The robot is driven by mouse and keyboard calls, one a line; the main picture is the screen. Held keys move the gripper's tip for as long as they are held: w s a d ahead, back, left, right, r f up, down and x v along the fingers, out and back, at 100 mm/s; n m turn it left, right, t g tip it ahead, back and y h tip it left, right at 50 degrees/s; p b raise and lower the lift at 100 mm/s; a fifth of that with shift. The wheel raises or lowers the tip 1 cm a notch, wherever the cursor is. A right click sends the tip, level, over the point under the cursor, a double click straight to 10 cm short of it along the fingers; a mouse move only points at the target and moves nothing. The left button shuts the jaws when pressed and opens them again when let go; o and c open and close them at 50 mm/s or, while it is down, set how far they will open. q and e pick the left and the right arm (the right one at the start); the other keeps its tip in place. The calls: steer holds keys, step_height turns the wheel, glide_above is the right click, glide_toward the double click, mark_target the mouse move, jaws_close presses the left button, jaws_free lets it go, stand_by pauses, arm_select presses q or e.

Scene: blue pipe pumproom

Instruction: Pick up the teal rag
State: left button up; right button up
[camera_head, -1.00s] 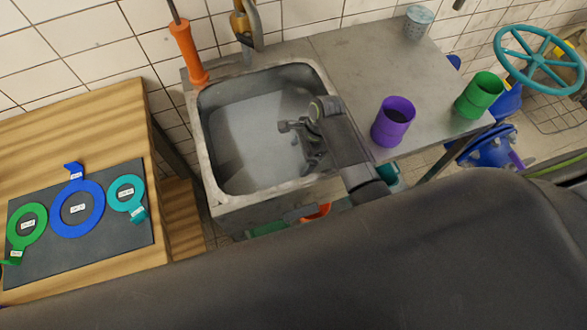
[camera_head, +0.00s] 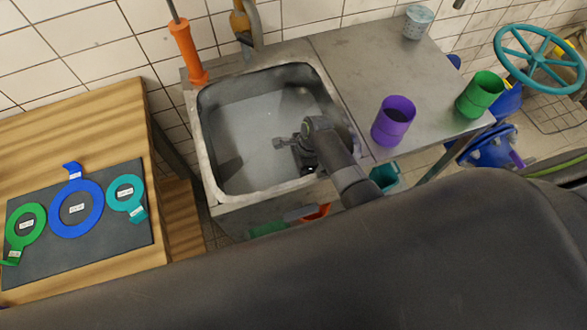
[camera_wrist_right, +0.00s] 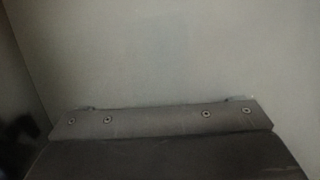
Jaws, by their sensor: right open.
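I see no teal rag in the head view or the right wrist view. My right gripper (camera_head: 303,162) is in the right half of the metal sink (camera_head: 205,150), small and partly hidden by its own wrist, with its jaws open. I see nothing held in it. The right wrist view shows only plain grey surfaces, likely the sink's inside, above a dark plate with several screws. My left gripper is not in view.
A purple cup (camera_head: 393,122) and a green cup (camera_head: 480,95) stand on the metal counter (camera_head: 355,65) right of the sink. A teal container (camera_head: 386,178) is below the counter's front edge. An orange-handled tool (camera_head: 187,52) stands behind the sink. A wooden table (camera_head: 90,115) is at left.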

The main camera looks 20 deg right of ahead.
steer(key=c, duration=1.1)
steer(key=shift+o, duration=0.2)
steer(key=shift+r, duration=0.1)
